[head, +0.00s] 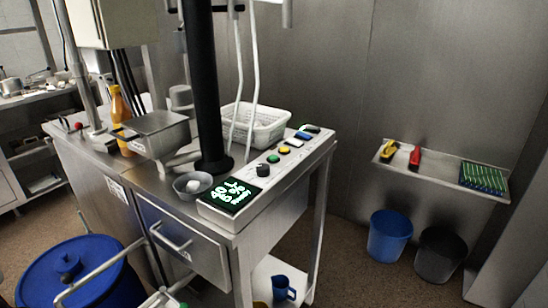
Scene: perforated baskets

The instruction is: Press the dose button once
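The control panel (246,182) lies along the right edge of the steel cabinet top. Its near end has a display (233,193) with bright green-white digits, too small to read surely. Behind the display are a black knob (263,170), a green button (273,158), a yellow button (284,149), a white button (295,142), a blue button (303,135) and a dark button (312,128). No label shows which is the dose button. My gripper is not in view.
A black post (206,80) and pale tubes (255,75) rise beside the panel. A white perforated basket (268,125) stands behind it; a small bowl (192,184) sits left of the display. A wall shelf (437,173) and blue bin (389,237) are at right.

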